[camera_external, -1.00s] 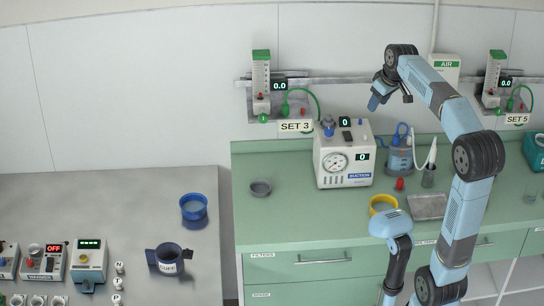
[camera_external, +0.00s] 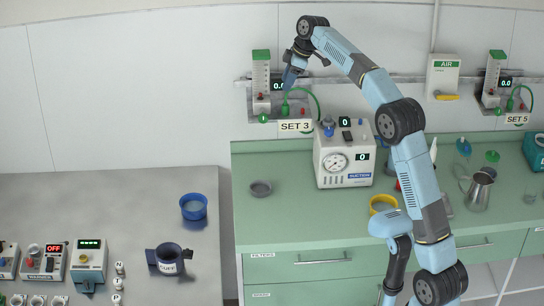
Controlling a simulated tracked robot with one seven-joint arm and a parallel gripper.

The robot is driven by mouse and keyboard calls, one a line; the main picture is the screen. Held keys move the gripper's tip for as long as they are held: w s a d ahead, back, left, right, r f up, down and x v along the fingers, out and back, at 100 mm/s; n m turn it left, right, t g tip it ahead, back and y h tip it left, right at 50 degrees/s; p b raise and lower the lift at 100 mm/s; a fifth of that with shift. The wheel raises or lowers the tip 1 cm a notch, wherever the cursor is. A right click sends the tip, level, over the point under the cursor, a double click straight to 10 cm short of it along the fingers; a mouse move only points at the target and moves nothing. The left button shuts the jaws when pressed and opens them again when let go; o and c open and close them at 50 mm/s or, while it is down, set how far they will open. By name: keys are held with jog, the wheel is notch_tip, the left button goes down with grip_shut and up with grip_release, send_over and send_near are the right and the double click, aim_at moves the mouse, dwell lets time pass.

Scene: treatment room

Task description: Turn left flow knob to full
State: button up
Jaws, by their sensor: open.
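The left flowmeter (camera_external: 261,72) is a clear upright tube with green ends on the wall rail, above the "SET 3" label (camera_external: 296,126). A small round green knob (camera_external: 263,118) shows at its foot. Its dark display (camera_external: 279,85) is partly covered by my gripper and reads about 0.0. My gripper (camera_external: 306,74) is open and empty, just right of the flowmeter's tube and above the knob. It looks apart from the knob, but the depth between them is hard to judge. The knob's exact turn is too small to read.
A green hose (camera_external: 314,98) loops right of the flowmeter. The suction unit (camera_external: 343,158) stands below on the green counter (camera_external: 285,218). A second flowmeter (camera_external: 495,72) and the AIR panel (camera_external: 444,75) are at the right. Wall left of the flowmeter is clear.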

aim_at(265, 115)
jog(key=shift+n, duration=0.3)
jog(key=x, duration=0.5)
jog(key=a+x, duration=0.1)
jog(key=x, duration=0.9)
jog(key=shift+w+a+r, duration=0.1)
jog(key=shift+w+a, duration=0.05)
jog(key=shift+a, duration=0.2)
grip_shut()
